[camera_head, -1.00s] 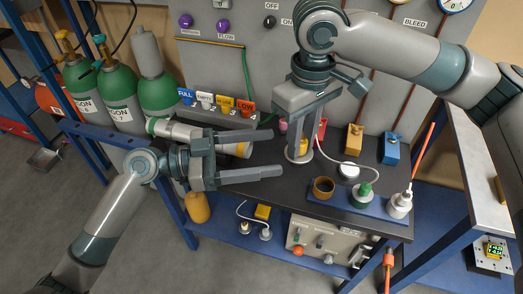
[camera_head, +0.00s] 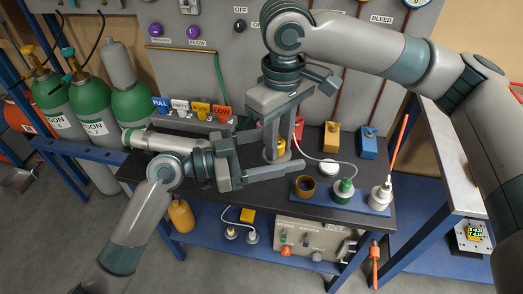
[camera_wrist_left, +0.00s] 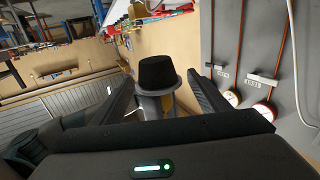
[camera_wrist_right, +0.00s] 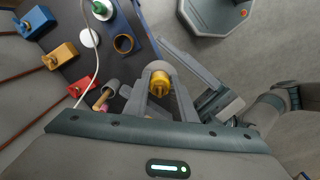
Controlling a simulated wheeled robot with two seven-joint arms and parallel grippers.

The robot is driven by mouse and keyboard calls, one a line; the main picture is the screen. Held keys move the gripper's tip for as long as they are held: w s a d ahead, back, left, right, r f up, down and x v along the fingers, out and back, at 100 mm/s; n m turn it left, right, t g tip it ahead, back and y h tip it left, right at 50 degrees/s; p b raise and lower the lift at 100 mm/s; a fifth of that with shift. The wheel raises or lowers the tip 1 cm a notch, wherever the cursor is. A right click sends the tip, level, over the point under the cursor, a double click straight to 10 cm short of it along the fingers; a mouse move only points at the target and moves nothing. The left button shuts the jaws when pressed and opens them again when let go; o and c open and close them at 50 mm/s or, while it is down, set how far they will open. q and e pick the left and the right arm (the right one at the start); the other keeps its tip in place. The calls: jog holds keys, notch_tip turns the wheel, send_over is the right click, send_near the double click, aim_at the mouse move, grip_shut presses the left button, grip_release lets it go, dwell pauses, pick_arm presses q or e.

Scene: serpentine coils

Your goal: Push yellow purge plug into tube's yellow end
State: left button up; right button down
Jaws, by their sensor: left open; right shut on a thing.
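My right gripper (camera_head: 284,156) points down above the table, shut on the yellow purge plug (camera_head: 280,148). The plug also shows between the right fingers in the right wrist view (camera_wrist_right: 160,82). My left gripper (camera_head: 270,153) is open, its fingers reaching right on either side of the plug and right fingertips. In the left wrist view a black tapered piece (camera_wrist_left: 158,73) stands between the open left fingers; I cannot tell whether it belongs to the plug. The tube (camera_head: 168,144) lies at the table's left side, green end left. Its yellow end is hidden behind my left gripper.
A white cord curves behind the right gripper. Coloured labels (camera_head: 200,109) stand behind the tube. Gas cylinders stand left.

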pick_arm(q)
jog(key=shift+w+d, duration=0.15)
jog(key=shift+d, duration=0.65)
jog(key=shift+w+d, duration=0.15)
jog(key=shift+d, duration=0.6)
jog(key=shift+c, duration=0.4)
jog(key=c, duration=1)
jog(key=shift+c, duration=1)
pick_arm(e)
jog(key=c, duration=1.4)
grip_release()
jog(key=shift+r, duration=0.15)
notch_tip(320, 180, up, 12)
jog(key=shift+f, duration=0.1)
jog(key=shift+w+f, duration=0.1)
jog(key=shift+w, duration=0.1)
